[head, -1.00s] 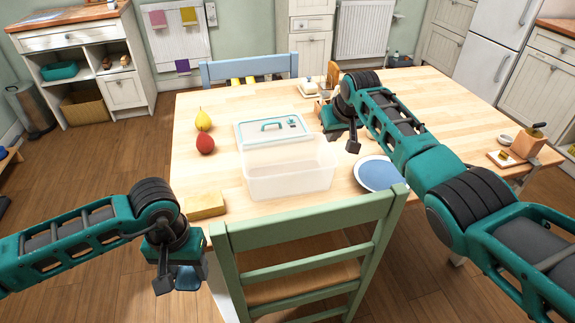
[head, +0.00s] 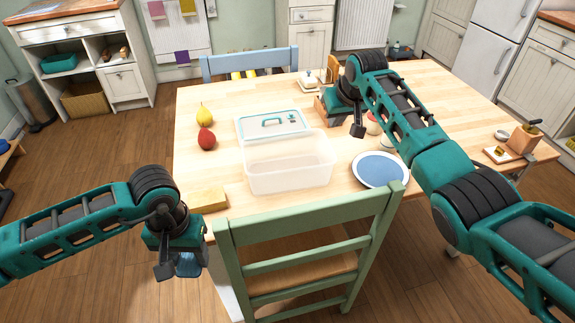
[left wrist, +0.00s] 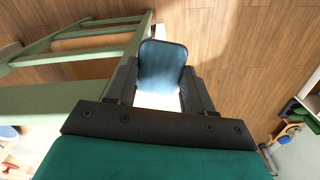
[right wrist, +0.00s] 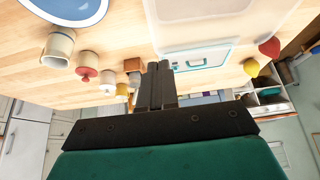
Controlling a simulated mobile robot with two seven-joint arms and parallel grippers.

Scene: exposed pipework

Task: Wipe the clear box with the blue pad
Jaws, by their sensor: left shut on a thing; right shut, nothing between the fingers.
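The clear box (head: 290,178) stands open on the wooden table near its front edge, and it also shows in the right wrist view (right wrist: 205,32). Its teal-handled lid (head: 270,123) lies right behind it. My left gripper (head: 176,268) is low at the left, off the table's front left corner. It is shut on the blue pad (left wrist: 163,60), which sticks out between the fingers; in the head view the pad (head: 188,266) is partly hidden. My right gripper (head: 357,130) is shut and empty above the table, right of the lid; its fingers (right wrist: 160,82) touch in the right wrist view.
A yellow block (head: 208,198) lies at the table's left front corner. A green chair (head: 310,236) stands against the front edge. A blue plate (head: 380,169) is right of the box. A pear (head: 204,115) and a red fruit (head: 206,139) are left of the lid.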

